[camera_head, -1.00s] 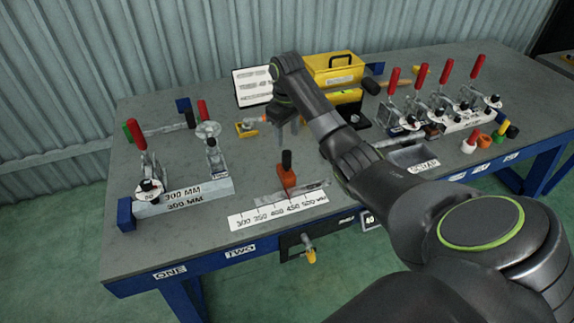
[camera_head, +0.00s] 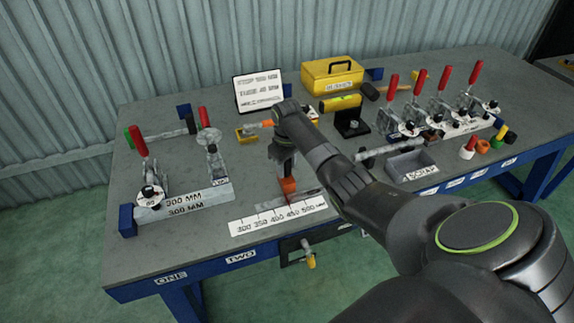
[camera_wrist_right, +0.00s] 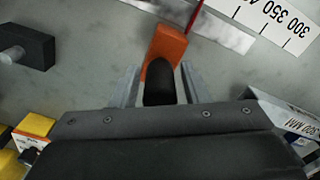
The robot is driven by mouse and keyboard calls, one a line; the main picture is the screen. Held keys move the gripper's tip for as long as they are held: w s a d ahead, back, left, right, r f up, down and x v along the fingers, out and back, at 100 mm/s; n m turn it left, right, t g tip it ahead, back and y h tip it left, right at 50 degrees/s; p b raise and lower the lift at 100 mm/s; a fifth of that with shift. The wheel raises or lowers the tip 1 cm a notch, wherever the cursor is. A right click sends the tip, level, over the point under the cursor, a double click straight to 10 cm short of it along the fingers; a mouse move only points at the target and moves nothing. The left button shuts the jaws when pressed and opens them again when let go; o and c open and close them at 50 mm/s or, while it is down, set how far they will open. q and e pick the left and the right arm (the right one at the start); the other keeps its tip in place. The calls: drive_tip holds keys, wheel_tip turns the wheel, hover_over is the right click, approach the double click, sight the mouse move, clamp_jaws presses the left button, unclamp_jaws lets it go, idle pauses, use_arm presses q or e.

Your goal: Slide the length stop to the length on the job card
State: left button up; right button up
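The length stop (camera_head: 288,185) is an orange block with an upright black handle. It stands on a flat metal rail behind the white length scale (camera_head: 278,216), which reads 300 to 500 MM. From the head it appears near the 400 to 450 labels; the exact mark is unclear. My right gripper (camera_head: 284,165) is lowered over the stop from above. In the right wrist view the black handle (camera_wrist_right: 160,82) lies between its two fingers, with narrow gaps showing beside it. The job card (camera_head: 259,91) stands at the back; its print is too small to read. My left gripper is out of view.
A clamp fixture (camera_head: 185,200) marked 300 MM stands on the left. A yellow toolbox (camera_head: 333,76) is at the back, and a grey scrap tray (camera_head: 411,165) lies to the right. Several red-handled clamps (camera_head: 435,105) stand beyond it. Bench surface left of the stop is clear.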

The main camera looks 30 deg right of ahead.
clamp_jaws()
drive_tip(key=shift+s+d+r+p, duration=0.1)
drive_tip(key=shift+s+d+p, duration=0.2)
drive_tip(key=shift+d, duration=0.6)
drive_tip(key=shift+s+d+f+p, duration=0.1)
drive_tip(key=shift+d+p, duration=0.3)
drive_tip(key=shift+d, duration=0.5)
drive_tip(key=shift+s+d+r+p, duration=0.15)
drive_tip(key=shift+d+p, duration=0.2)
drive_tip(key=shift+d, duration=0.55)
drive_tip(key=shift+c, duration=1)
unclamp_jaws()
drive_tip(key=o, duration=0.4)
drive_tip(key=shift+d, duration=0.1)
drive_tip(key=shift+o, duration=0.2)
